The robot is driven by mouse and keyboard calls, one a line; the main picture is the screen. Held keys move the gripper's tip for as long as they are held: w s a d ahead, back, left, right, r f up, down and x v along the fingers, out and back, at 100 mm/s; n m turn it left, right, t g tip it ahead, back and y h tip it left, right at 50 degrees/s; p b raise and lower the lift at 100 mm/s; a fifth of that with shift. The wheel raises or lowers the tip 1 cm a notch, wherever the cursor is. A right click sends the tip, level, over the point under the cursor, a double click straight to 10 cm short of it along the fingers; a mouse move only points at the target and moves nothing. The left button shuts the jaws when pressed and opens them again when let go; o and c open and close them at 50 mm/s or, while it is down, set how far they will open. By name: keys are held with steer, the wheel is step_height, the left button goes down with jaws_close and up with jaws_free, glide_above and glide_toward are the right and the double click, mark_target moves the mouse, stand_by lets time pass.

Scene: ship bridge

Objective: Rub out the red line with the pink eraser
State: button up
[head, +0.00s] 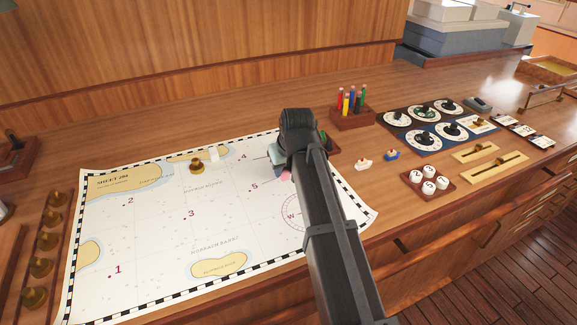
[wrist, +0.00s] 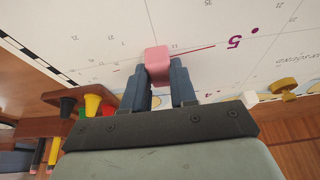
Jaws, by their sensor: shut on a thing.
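My gripper (wrist: 160,75) is shut on the pink eraser (wrist: 157,60), which sticks out past the fingertips over the white chart (wrist: 230,15). In the head view only a bit of the eraser (head: 286,176) shows beside my arm. The eraser is at or very close to the chart; I cannot tell whether it touches. In the wrist view the red line (wrist: 195,49) runs from the eraser's right side toward the printed 5. A faint reddish trace shows left of the eraser. My arm hides the chart there in the head view.
A brass weight (head: 197,166) and a small white piece (head: 213,153) stand on the chart. A pencil rack (head: 351,112), two small boat-like pieces (head: 363,164) and a tray of white discs (head: 428,181) are to the right. The chart's left and middle are mostly clear.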

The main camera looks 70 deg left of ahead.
steer(key=shift+s, duration=0.1)
steer(key=shift+s+d, duration=0.15)
steer(key=shift+s, duration=0.9)
steer(key=shift+s+d, duration=0.1)
steer(key=shift+s, duration=1)
steer(key=shift+s+d, duration=0.15)
steer(key=shift+s, duration=0.95)
steer(key=shift+w, duration=0.15)
steer(key=shift+w, duration=1)
